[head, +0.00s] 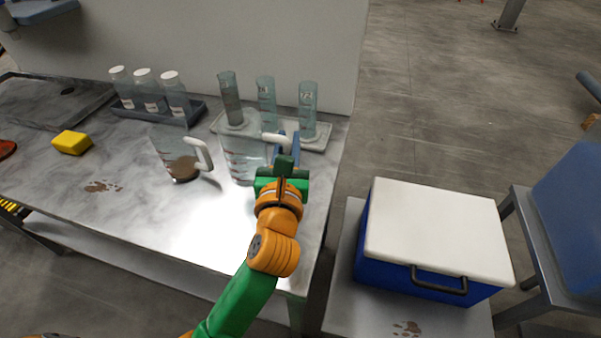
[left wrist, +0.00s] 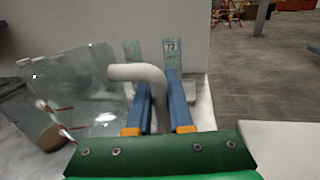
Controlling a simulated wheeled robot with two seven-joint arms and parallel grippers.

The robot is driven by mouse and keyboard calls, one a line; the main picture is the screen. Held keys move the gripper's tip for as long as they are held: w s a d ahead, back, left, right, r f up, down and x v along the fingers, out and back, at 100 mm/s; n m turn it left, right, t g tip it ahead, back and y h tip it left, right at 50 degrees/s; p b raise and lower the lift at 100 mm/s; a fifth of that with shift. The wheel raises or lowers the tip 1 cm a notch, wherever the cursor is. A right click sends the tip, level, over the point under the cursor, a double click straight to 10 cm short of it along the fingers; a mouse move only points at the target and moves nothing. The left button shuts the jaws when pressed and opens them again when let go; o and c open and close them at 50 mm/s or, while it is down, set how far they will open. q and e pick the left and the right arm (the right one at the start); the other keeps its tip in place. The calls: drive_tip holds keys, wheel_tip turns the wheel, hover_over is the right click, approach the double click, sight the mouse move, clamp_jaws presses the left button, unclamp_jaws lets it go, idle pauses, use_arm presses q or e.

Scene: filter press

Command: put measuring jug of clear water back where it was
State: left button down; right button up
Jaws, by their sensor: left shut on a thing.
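The measuring jug of clear water (head: 242,158) is near the right end of the metal table, with red markings and a white handle (head: 277,139). My left gripper (head: 284,148) is at its right side, shut on the white handle. In the left wrist view the handle (left wrist: 138,72) passes between the blue fingers (left wrist: 160,108), and the jug (left wrist: 75,90) is at left, looking tilted there. I cannot tell whether its base touches the table. A second jug (head: 180,158) with brown contents stands to its left. My right gripper is not in view.
A tray (head: 318,143) with several tall clear cylinders (head: 308,100) is just behind the jug. A dark rack (head: 195,112) holds three white-capped bottles. A yellow sponge (head: 72,142) lies at left. A blue cooler with white lid (head: 435,230) stands right. The table's front middle is clear.

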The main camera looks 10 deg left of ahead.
use_arm(q)
drive_tip(key=f, duration=0.2)
drive_tip(key=w+d+f+b, duration=0.1)
drive_tip(key=f, duration=0.1)
drive_tip(key=w+d+f, duration=0.1)
drive_tip(key=f, duration=0.1)
drive_tip(key=shift+w+f+b, duration=0.2)
drive_tip(key=shift+f+b, duration=0.05)
drive_tip(key=shift+b, duration=0.1)
drive_tip(key=shift+a+f, duration=0.1)
drive_tip(key=shift+f, duration=0.1)
drive_tip(key=c, duration=0.8)
unclamp_jaws()
drive_tip(key=shift+r, duration=0.2)
drive_tip(key=s, duration=0.4)
drive_tip(key=s+d+b, duration=0.1)
drive_tip(key=s, duration=0.3)
drive_tip(key=s+d+b, duration=0.1)
drive_tip(key=s, duration=0.3)
drive_tip(key=shift+f, duration=0.1)
